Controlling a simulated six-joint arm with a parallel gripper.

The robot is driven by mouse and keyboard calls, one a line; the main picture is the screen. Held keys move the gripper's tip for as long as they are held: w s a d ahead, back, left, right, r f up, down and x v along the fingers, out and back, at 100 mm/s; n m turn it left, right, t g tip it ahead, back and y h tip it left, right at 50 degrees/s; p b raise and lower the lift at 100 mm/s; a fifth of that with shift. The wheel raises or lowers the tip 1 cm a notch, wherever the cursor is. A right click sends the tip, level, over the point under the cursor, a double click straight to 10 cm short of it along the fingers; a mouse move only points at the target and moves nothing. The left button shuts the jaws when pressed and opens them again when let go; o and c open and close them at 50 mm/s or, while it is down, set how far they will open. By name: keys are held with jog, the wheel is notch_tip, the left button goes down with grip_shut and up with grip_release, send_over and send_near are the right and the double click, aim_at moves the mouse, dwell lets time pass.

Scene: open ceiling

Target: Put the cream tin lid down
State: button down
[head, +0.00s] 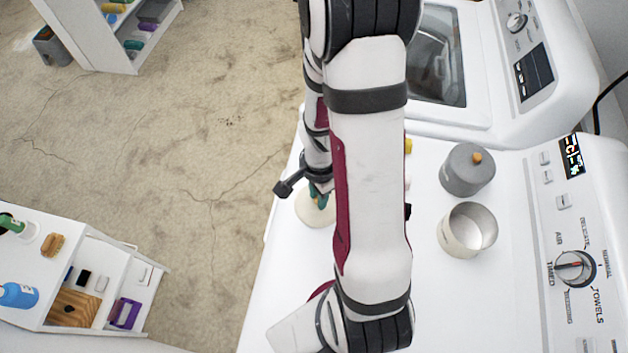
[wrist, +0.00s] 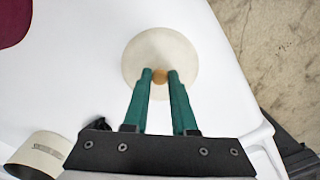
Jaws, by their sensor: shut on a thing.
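The cream tin lid (head: 312,211) is a pale round disc with a small wooden knob. It is at the left edge of the white machine top in the head view, partly hidden by my arm. In the wrist view the lid (wrist: 160,45) is seen from above. My gripper (wrist: 160,75), with green fingers, is shut on its knob. I cannot tell whether the lid touches the surface. The open cream tin (head: 456,238) stands upright to the right of my arm, and also shows at the lower left of the wrist view (wrist: 32,158).
A grey lidded canister (head: 466,176) stands just behind the cream tin. A small yellow thing (head: 408,146) is mostly hidden by my arm. The control panel (head: 570,230) rises at the right. The machine top around the lid looks clear; the floor lies beyond its left edge.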

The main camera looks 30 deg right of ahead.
jog(key=shift+f, duration=0.2)
jog(key=c, duration=0.7)
grip_release()
notch_tip(320, 180, up, 13)
jog(key=s+a+r+n, duration=0.2)
jog(key=s+a+n, duration=0.1)
jog(key=a+n, duration=0.1)
jog(key=s+a+r+n+y, duration=0.1)
jog(key=s+a+r+n, duration=0.2)
jog(key=s+a+n, duration=0.1)
jog(key=s+a+r+n, duration=0.2)
jog(key=s+a+n, duration=0.2)
jog(key=a, duration=0.1)
jog(key=shift+s+a+r+n+y, duration=0.1)
jog(key=shift+a+r+n+y, duration=0.1)
jog(key=shift+n+y, duration=0.15)
